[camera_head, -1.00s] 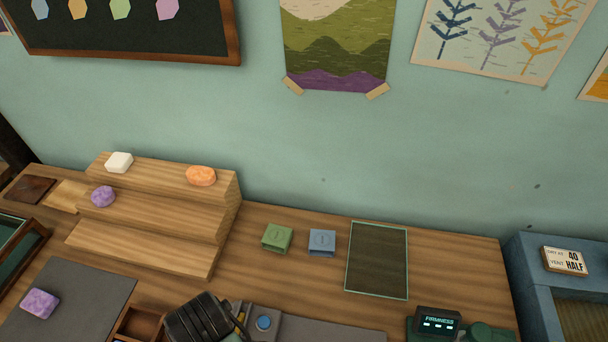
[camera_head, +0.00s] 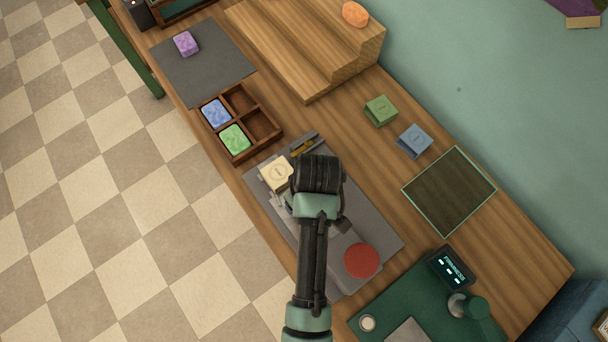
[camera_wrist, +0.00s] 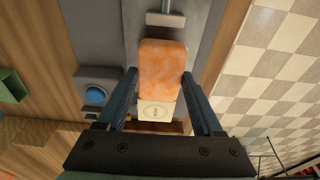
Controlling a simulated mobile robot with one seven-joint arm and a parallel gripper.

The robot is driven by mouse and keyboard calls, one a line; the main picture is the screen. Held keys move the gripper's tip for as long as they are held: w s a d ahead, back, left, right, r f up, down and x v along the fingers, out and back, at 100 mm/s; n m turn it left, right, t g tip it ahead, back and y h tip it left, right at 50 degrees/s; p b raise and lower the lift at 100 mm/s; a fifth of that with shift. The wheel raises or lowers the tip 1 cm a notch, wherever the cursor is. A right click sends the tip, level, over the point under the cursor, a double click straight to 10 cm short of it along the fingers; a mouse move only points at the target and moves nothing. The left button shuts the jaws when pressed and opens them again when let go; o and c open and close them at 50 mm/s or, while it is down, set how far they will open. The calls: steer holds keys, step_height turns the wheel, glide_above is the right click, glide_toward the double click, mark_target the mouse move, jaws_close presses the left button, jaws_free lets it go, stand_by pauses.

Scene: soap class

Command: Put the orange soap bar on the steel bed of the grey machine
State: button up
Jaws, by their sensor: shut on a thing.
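The orange soap bar (camera_wrist: 163,68) is an orange marbled block between the fingertips of my gripper (camera_wrist: 160,80) in the wrist view. The fingers are shut on its two sides. In the head view my gripper (camera_head: 318,175) is over the grey machine (camera_head: 338,242) and hides the bar. A cream block with a round mark (camera_wrist: 157,110) is right beside the bar in the wrist view; it also shows on the machine in the head view (camera_head: 276,173). Grey metal (camera_wrist: 150,25) lies beyond the bar. I cannot tell whether the bar touches the bed.
The machine has a blue button (camera_wrist: 95,95) and a red disc (camera_head: 362,260). A divided wooden tray (camera_head: 262,122) is close by. A green machine (camera_head: 430,310) is at lower right. Another orange soap (camera_head: 355,14) is on the stepped stand.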

steer(key=shift+f, duration=1.45)
steer(key=shift+f, duration=0.15)
steer(key=o, duration=1.4)
steer(key=shift+o, duration=0.2)
